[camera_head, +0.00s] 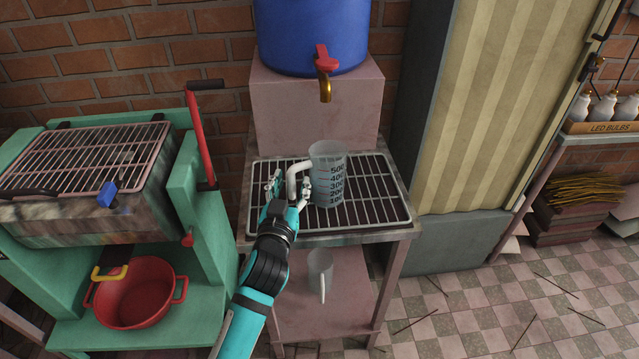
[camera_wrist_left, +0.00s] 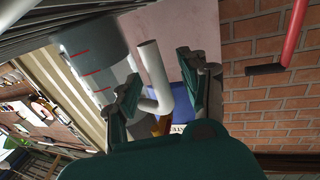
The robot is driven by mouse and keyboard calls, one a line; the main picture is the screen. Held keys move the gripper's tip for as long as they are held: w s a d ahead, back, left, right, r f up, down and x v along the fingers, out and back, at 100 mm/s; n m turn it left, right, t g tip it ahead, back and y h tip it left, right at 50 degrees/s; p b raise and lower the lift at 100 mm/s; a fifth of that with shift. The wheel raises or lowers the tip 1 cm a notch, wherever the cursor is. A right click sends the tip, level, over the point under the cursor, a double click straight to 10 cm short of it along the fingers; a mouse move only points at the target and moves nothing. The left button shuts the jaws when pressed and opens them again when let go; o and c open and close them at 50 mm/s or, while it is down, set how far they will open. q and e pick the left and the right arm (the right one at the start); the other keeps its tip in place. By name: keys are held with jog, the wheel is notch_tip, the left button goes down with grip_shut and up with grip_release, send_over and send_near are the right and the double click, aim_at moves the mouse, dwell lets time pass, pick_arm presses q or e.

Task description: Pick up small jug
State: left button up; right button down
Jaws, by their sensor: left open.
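A translucent grey measuring jug (camera_head: 328,172) with printed marks stands upright on the wire rack (camera_head: 378,195), below the blue barrel's tap. Its white handle (camera_head: 293,180) points left. My left gripper (camera_head: 289,188) is at the handle, with its fingers open on either side. In the left wrist view, the curved handle (camera_wrist_left: 153,75) lies between the spread fingertips (camera_wrist_left: 170,92), and the jug body (camera_wrist_left: 92,65) is beside one finger. A second pale jug (camera_head: 319,270) stands on the shelf below the rack. My right gripper is not in view.
A blue barrel (camera_head: 312,35) with a red-handled tap (camera_head: 324,75) stands on a pink block behind the rack. A green extruder frame (camera_head: 205,205) with a red lever (camera_head: 200,135) is close on the left. A red pot (camera_head: 134,292) sits low left. Floor at right is mostly open.

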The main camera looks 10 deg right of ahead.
pick_arm(q)
jog(key=shift+w+d, duration=0.15)
jog(key=shift+w, duration=0.2)
jog(key=shift+s, duration=0.1)
jog(key=shift+c, duration=0.3)
grip_shut()
jog(key=shift+r, duration=0.15)
